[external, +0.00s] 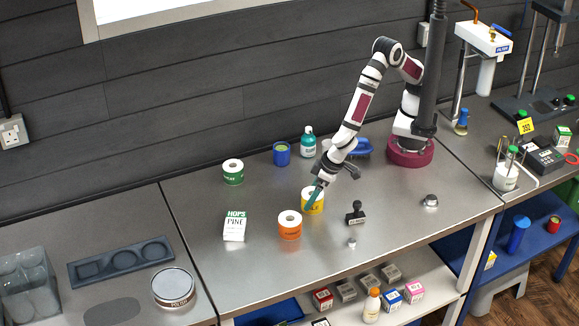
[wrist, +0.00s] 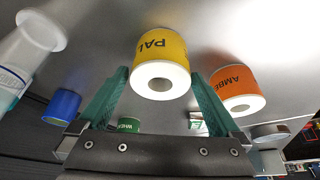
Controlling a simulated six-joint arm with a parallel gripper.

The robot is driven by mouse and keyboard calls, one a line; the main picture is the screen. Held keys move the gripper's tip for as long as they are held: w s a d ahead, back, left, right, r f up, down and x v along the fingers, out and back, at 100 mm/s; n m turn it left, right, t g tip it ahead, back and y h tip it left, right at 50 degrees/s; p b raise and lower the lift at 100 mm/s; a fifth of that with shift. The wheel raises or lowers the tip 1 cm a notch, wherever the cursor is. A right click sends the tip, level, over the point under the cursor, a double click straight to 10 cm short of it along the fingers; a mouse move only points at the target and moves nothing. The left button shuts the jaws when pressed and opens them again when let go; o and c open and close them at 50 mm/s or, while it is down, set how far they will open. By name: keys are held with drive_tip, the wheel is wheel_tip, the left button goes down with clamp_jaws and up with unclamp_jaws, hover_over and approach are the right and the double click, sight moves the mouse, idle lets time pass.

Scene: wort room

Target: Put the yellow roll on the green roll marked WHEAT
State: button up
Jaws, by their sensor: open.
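The yellow roll (external: 319,205) stands upright on the steel bench, under my gripper (external: 313,196). In the wrist view the yellow roll (wrist: 162,48), lettered "PAL", shows its white end and core hole between my two teal fingers (wrist: 159,74). The fingers are apart, with the roll between or just beyond their tips; contact cannot be told. The green roll marked WHEAT (external: 233,178) stands upright farther back and left, with its top bare. In the wrist view the green roll (wrist: 130,126) is small and partly hidden behind the gripper body.
An orange roll (external: 290,232) stands close to the yellow one, front left. A HOPS PINE box (external: 234,227) stands left of it. A blue cup (external: 282,155) and a teal bottle (external: 308,145) stand at the back. A black stamp (external: 355,213) is at right. Bench between green and yellow rolls is clear.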

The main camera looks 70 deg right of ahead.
sight(306, 191)
drive_tip(key=shift+w+f, duration=0.1)
drive_tip(key=shift+f, duration=0.15)
drive_tip(key=c, duration=1.4)
drive_tip(key=r, duration=0.4)
drive_tip(key=shift+w+d+r, duration=0.2)
drive_tip(key=shift+d+r, duration=0.1)
drive_tip(key=shift+r, duration=0.05)
drive_tip(key=w+d+r, duration=0.6)
drive_tip(key=d+r, duration=0.1)
drive_tip(key=d, duration=0.2)
drive_tip(key=w+a+r+n+y, duration=0.1)
drive_tip(key=w+a+r+n, duration=0.15)
drive_tip(key=w, duration=0.85)
drive_tip(key=w+a+r+n+y, duration=0.1)
drive_tip(key=w+a+r+n, duration=0.15)
drive_tip(key=w, duration=0.85)
wheel_tip(306, 191, down, 10)
drive_tip(key=shift+a+f, duration=0.15)
drive_tip(key=shift+f, duration=0.05)
